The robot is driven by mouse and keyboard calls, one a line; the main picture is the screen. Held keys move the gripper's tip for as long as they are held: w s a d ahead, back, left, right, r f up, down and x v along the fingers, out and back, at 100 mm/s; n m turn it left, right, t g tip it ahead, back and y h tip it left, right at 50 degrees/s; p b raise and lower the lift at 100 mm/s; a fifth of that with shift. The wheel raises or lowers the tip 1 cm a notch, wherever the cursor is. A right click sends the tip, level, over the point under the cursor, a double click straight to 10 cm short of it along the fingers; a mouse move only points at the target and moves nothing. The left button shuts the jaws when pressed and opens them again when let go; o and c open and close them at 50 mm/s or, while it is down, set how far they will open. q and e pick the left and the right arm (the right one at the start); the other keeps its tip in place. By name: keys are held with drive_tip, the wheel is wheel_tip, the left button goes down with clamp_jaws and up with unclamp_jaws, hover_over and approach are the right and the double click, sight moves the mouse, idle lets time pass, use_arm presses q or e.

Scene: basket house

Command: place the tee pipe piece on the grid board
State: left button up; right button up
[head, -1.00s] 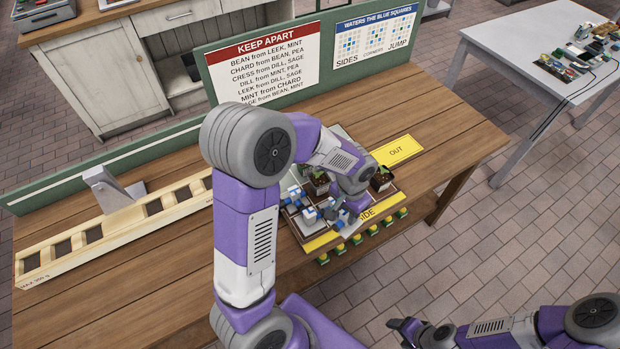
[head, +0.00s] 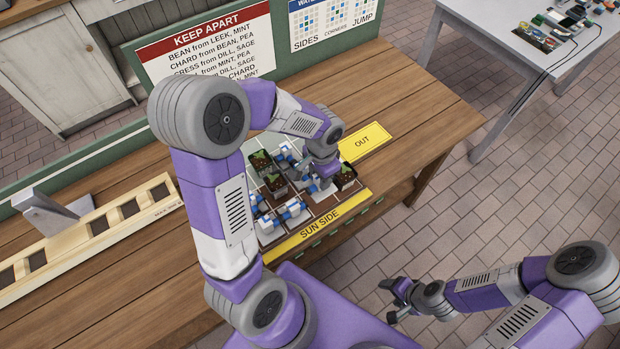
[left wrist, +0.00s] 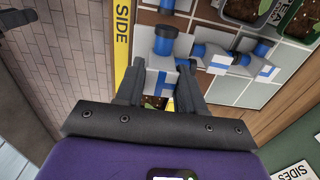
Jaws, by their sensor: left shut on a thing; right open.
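The tee pipe piece (left wrist: 163,82) is a white block with a blue T mark and a blue round end, seen in the left wrist view. My left gripper (left wrist: 168,78) is shut on it, a finger on each side. In the head view my left gripper (head: 322,182) is over the right part of the grid board (head: 332,203), and the arm hides most of the piece. I cannot tell whether the piece touches the board. Several white-and-blue pipe pieces (head: 293,209) stand on the board. My right gripper (head: 398,300) is open and empty, away from the table.
Potted seedlings (head: 277,184) stand among the pipes, and another pot (head: 345,178) is close right of my left gripper. A yellow SUN SIDE strip (head: 320,224) lines the front edge. A yellow OUT plate (head: 364,142) lies behind right. A wooden rack (head: 100,226) is at left.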

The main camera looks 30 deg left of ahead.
use_arm(q)
drive_tip(key=shift+s+f, duration=0.1)
drive_tip(key=shift+f, duration=0.85)
drive_tip(key=shift+f+b, duration=0.7)
drive_tip(key=shift+f, duration=1.6)
drive_tip(key=shift+f, duration=0.1)
drive_tip(key=o, duration=0.6)
drive_tip(key=shift+f, duration=0.1)
drive_tip(key=o, duration=0.5)
drive_tip(key=shift+c, duration=0.2)
drive_tip(key=shift+r, duration=0.2)
wheel_tip(320, 180, up, 12)
drive_tip(key=p, duration=0.3)
